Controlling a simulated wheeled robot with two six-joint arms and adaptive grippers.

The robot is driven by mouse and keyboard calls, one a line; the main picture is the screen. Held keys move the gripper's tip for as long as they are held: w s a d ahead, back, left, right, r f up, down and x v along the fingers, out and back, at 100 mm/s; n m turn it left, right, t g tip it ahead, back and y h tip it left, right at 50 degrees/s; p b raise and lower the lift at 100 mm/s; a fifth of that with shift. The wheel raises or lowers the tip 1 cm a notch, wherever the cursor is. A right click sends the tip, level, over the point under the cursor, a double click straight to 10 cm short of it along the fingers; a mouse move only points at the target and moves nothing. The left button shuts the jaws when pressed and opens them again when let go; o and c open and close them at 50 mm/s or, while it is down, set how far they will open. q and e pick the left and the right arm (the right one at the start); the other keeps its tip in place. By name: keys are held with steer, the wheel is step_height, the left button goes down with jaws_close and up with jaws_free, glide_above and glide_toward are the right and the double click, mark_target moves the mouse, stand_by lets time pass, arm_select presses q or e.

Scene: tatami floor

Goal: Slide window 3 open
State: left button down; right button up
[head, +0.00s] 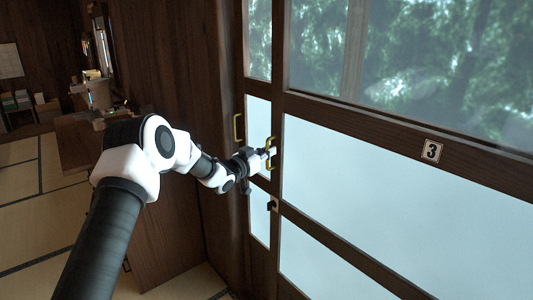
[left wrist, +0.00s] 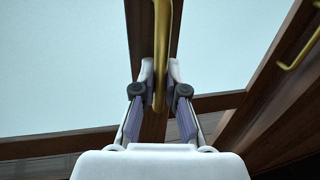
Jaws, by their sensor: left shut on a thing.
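Window 3 is a dark wooden frame with clear glass above and frosted glass (head: 345,190) below. A label plate with a 3 (head: 431,151) is on its crossbar. A brass handle (head: 270,152) is on its left upright; it also shows in the left wrist view (left wrist: 160,45). My left gripper (head: 267,152) is shut on this handle, its fingers (left wrist: 159,85) on both sides of the bar in the left wrist view. A narrow strip of another pane shows left of the upright. My right gripper is not in view.
A second brass handle (head: 238,128) is on the wooden post to the left; a brass handle also shows at the right of the left wrist view (left wrist: 300,50). A small dark latch (head: 272,204) is below the gripper. A wooden desk (head: 80,140) and tatami floor (head: 40,215) are at left.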

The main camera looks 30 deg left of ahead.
arm_select(q)
steer(key=shift+a, duration=0.1)
steer(key=c, duration=1.2)
jaws_free()
steer(key=s+a, duration=0.1)
steer(key=s, duration=1)
steer(key=shift+s+a, duration=0.3)
steer(key=shift+s, duration=0.1)
